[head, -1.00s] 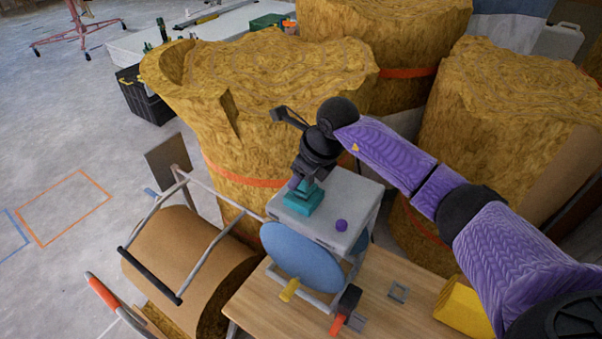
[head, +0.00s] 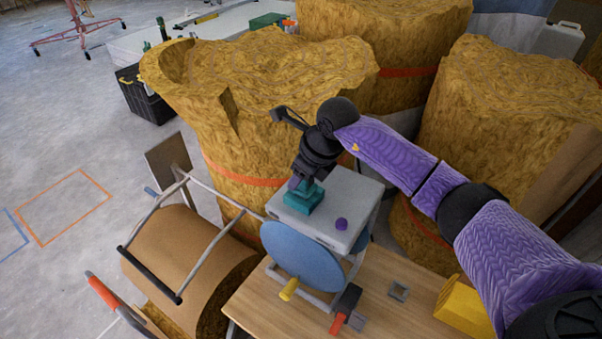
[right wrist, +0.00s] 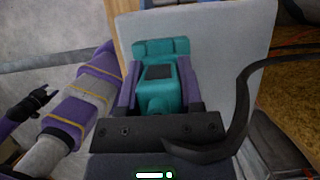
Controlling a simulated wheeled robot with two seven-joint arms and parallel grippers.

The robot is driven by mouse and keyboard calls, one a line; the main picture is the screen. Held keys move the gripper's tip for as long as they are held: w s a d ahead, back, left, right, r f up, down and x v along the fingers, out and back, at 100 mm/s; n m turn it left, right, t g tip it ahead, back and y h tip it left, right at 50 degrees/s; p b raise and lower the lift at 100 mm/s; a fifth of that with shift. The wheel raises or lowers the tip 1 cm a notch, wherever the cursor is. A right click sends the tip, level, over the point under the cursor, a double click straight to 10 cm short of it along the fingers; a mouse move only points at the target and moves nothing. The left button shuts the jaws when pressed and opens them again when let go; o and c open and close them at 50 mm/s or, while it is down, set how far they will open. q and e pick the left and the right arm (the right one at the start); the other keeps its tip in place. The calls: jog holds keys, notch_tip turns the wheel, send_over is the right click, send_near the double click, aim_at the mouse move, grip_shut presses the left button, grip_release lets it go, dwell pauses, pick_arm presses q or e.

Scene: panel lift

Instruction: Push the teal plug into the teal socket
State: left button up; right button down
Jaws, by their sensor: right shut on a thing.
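My right gripper (head: 304,183) is shut on the teal plug (right wrist: 158,98), with a purple finger on each side of it in the right wrist view. The plug has a dark patch on its face. The teal socket (head: 302,205) sits on top of the grey box; its block also shows beyond the plug in the right wrist view (right wrist: 160,48). The plug is right at the socket, but I cannot tell how deep it sits. A purple and grey arm with a black end, seemingly my left gripper (right wrist: 30,104), shows small at the left of the right wrist view.
Large straw-coloured bales (head: 250,120) stand close behind. A yellow block (head: 462,308) lies at the table's right.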

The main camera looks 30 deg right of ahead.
jog(key=shift+f, duration=0.4)
jog(key=shift+c, duration=0.8)
grip_release()
jog(key=p+v, duration=0.1)
jog(key=v, duration=0.9)
